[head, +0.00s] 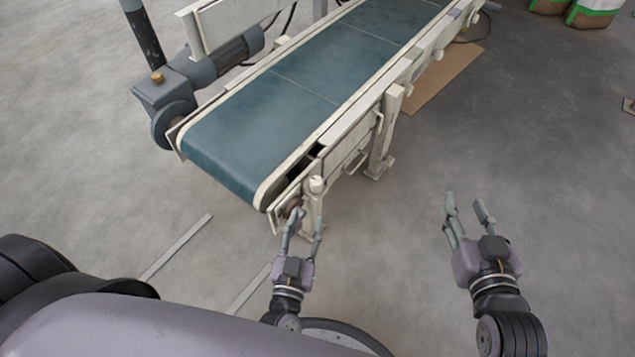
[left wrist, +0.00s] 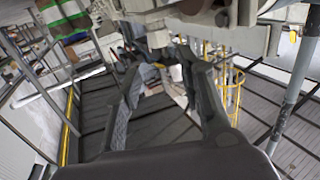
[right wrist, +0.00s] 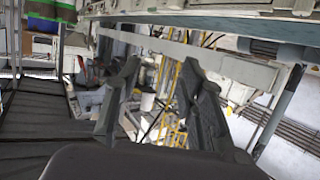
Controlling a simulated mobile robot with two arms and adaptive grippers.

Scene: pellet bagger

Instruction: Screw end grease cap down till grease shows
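The teal conveyor belt (head: 285,105) ends near me. At its near right corner is a small brownish round fitting (head: 292,205), partly hidden by my left gripper. I cannot tell whether it is the grease cap, and no grease can be made out.
A pale leg (head: 384,140) supports the conveyor's right side. A grey motor and gearbox (head: 190,90) sit on its left side. A brown sheet (head: 440,85) lies on the floor behind, with green and white bags (head: 597,10) at the far right. The floor around my right gripper is clear.

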